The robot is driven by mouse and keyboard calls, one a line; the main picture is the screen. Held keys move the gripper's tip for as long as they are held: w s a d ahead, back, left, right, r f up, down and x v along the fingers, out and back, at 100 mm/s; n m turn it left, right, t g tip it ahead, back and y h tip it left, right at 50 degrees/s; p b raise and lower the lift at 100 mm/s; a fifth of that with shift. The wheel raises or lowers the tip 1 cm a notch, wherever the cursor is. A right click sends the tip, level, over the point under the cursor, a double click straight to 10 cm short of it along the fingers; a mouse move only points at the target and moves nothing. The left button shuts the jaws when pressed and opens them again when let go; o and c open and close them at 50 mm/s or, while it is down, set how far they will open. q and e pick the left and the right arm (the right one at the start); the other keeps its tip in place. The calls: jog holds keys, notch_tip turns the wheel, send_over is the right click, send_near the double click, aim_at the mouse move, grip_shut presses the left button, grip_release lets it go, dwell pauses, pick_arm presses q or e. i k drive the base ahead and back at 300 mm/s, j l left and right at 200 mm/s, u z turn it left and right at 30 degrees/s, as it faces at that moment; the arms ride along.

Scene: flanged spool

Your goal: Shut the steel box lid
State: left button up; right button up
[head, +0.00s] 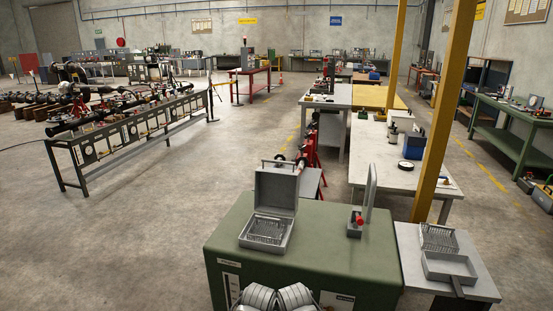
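A grey steel box (266,236) sits on the green cabinet (325,240). Its lid (276,192) stands up, open, at the back of the box. A thin handle (281,163) shows at the lid's top edge. Inside the box are rows of small metal pieces, too small to make out one by one. Grey rounded parts, seemingly of my own arms, show at the bottom edge in front of the cabinet, apart from the box. No gripper fingers can be made out in the head view.
A small red and grey device (356,222) with a tall grey plate (370,194) stands right of the box on the cabinet. A grey side table (480,283) at right holds an open tray (450,268) and a rack (438,238). A yellow post (440,120) rises behind.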

aim_at(276, 191)
jog(key=i+u, duration=0.15)
jog(key=i, duration=0.8)
jog(key=i+l+u, duration=0.1)
jog(key=i, duration=0.8)
